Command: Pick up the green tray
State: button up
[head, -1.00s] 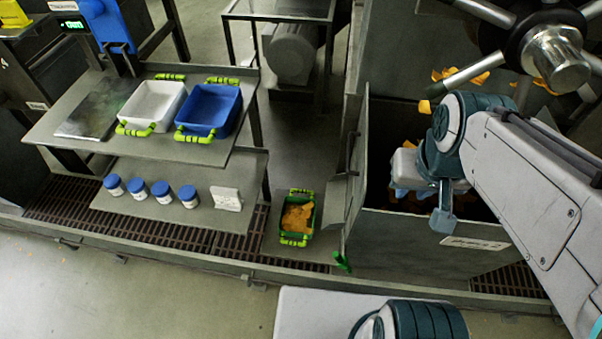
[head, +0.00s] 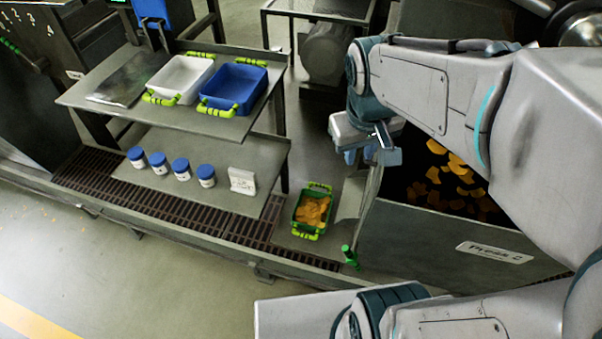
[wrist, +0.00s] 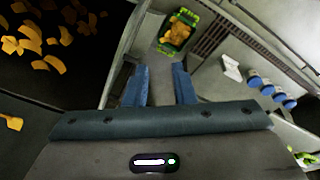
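The green tray (head: 312,210) stands low on the floor-level ledge, left of the dark bin. It has bright green handles at both ends and holds orange-brown flakes. In the wrist view the green tray (wrist: 178,32) shows near the top, beyond the fingertips and apart from them. My gripper (head: 358,156) is above and to the right of the tray in the head view. In the wrist view its two blue fingers (wrist: 160,80) are spread with nothing between them.
A dark bin (head: 440,245) with orange flakes stands right of the tray; a green-tipped lever (head: 350,257) is at its left edge. A shelf (head: 120,118) at left bears a white tray (head: 184,80) and a blue tray (head: 233,88). Blue-lidded jars (head: 181,172) stand on the lower shelf.

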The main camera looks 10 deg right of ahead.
jog(key=w+a+f+n+g+h+b, duration=0.15)
jog(key=w+f+n+b, duration=0.35)
jog(key=w+f+b, duration=0.8)
jog(key=n+h+b, duration=0.3)
jog(key=n+b, duration=0.3)
jog(key=b, duration=0.3)
send_near(319, 185)
jog(key=b+x, duration=0.1)
jog(key=x, duration=0.1)
jog(key=b+x, duration=0.1)
jog(key=shift+w+d+f+g, duration=0.2)
jog(key=shift+w+f+g, duration=0.05)
jog(key=shift+f, duration=0.1)
jog(key=b+x, duration=0.3)
jog(key=x, duration=0.2)
jog(key=shift+d+f, duration=0.2)
jog(key=shift+d, duration=0.1)
jog(key=shift+r, duration=0.1)
grip_shut()
